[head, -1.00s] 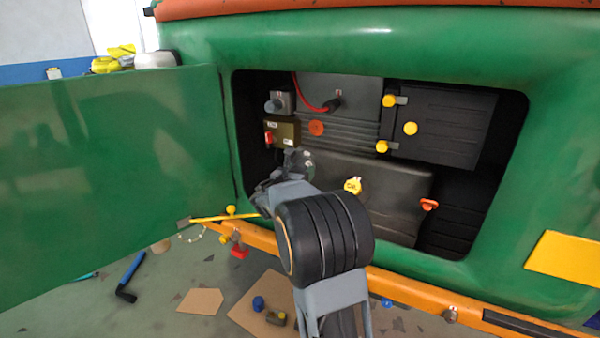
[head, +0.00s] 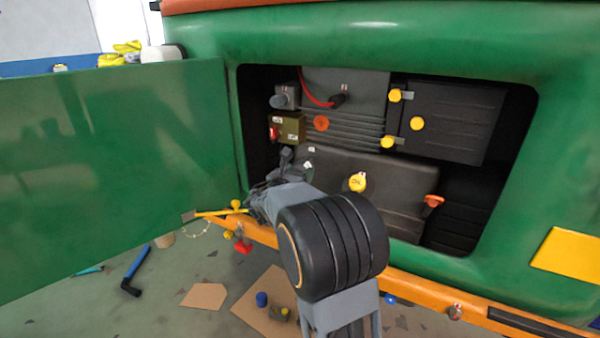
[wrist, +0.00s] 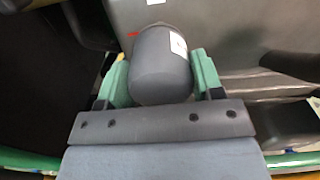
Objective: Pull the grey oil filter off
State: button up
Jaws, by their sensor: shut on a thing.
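The grey oil filter (wrist: 162,62) is a dark grey rounded cylinder with a white label on its side. In the wrist view it sits between the two green fingers of my gripper (wrist: 160,82), which is shut on it. Its rounded end points toward my palm. Whether its far end still touches the engine cannot be told. In the head view my gripper (head: 284,172) is at the lower left of the open engine bay, and the arm mostly hides the filter.
The green door (head: 110,170) stands open at left. The bay holds a yellow oil cap (head: 357,182), an orange-red handle (head: 433,201), a switch box (head: 288,129) and a black cover (head: 450,120) with yellow knobs. An orange rail (head: 420,290) runs below. Loose items lie on the floor.

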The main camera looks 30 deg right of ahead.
jog(key=shift+a, duration=0.1)
jog(key=shift+v, duration=2.5)
